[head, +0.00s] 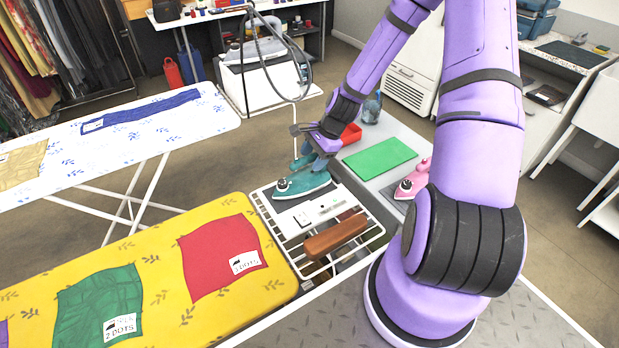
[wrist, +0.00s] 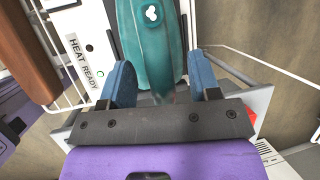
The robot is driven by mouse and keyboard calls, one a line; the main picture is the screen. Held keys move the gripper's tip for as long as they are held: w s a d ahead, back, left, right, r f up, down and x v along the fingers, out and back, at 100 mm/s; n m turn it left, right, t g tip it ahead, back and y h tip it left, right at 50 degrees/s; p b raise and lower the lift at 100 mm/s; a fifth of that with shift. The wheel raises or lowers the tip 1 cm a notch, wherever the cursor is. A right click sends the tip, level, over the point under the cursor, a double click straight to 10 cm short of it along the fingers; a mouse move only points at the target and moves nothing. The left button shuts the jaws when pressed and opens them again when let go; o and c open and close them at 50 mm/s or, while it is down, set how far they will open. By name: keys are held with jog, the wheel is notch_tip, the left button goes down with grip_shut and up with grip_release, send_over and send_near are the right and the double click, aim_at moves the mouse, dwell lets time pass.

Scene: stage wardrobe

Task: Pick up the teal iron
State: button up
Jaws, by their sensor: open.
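The teal iron (head: 302,187) sits on the white wire rest at the end of the yellow ironing board. In the wrist view the teal iron (wrist: 152,45) lies lengthwise, with part of it between my gripper's two blue fingers. My gripper (head: 313,160) is open over the far side of the iron. In the wrist view my gripper (wrist: 158,88) has one finger on each side of the iron, with a gap visible on the left. Whether the right finger touches the iron I cannot tell.
A brown wooden block (head: 335,236) lies on the wire rest (head: 268,217) beside the iron. A "HEAT READY" panel (wrist: 85,62) is close by. The yellow board (head: 180,315) carries cloth patches.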

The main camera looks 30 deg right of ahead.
aim_at(300, 174)
jog(key=shift+x, duration=1.25)
jog(key=shift+c, duration=0.5)
grip_shut()
jog(key=shift+r, duration=0.2)
